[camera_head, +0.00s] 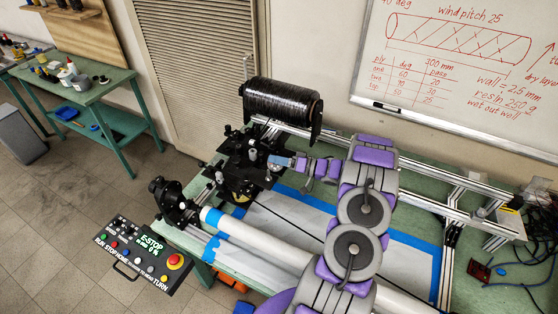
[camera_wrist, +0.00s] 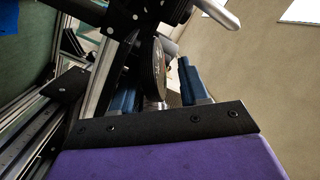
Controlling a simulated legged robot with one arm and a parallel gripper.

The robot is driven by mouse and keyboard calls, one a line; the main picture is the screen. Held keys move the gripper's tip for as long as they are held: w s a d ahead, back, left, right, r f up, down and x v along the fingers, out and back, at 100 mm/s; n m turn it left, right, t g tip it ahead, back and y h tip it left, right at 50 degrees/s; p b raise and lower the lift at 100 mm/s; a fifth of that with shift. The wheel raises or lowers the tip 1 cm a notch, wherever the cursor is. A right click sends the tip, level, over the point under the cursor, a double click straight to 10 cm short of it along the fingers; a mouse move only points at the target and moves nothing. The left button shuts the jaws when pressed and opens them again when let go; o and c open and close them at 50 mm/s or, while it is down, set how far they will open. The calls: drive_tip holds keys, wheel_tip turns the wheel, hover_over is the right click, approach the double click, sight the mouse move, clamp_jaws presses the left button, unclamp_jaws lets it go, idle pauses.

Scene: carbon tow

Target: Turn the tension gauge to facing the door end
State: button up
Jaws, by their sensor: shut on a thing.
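The tension gauge (camera_wrist: 157,72) shows in the wrist view as a thin round disc seen nearly edge-on, with a pale metal part below it. My gripper (camera_wrist: 158,92) has its blue fingers on either side of it and is shut on it. In the head view my gripper (camera_head: 280,162) reaches left to the black winding carriage (camera_head: 240,150). The gauge is too small and too covered there to make out which way its face points.
The slatted door (camera_head: 205,60) is behind the bench's left end. A black tow spool (camera_head: 282,98) stands just behind my gripper. A white mandrel tube (camera_head: 245,232) runs along the front, with a control box (camera_head: 145,255) at left. Metal rails cross the bench.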

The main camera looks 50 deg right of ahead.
drive_tip(key=w+d+v, duration=0.1)
drive_tip(key=d+v, duration=0.1)
drive_tip(key=v, duration=1.7)
drive_tip(key=shift+d+p, duration=0.45)
drive_tip(key=shift+d, duration=0.05)
idle(0.9)
drive_tip(key=shift+s, duration=0.15)
idle(0.5)
drive_tip(key=v, duration=1.2)
drive_tip(key=shift+d, duration=0.1)
idle(0.7)
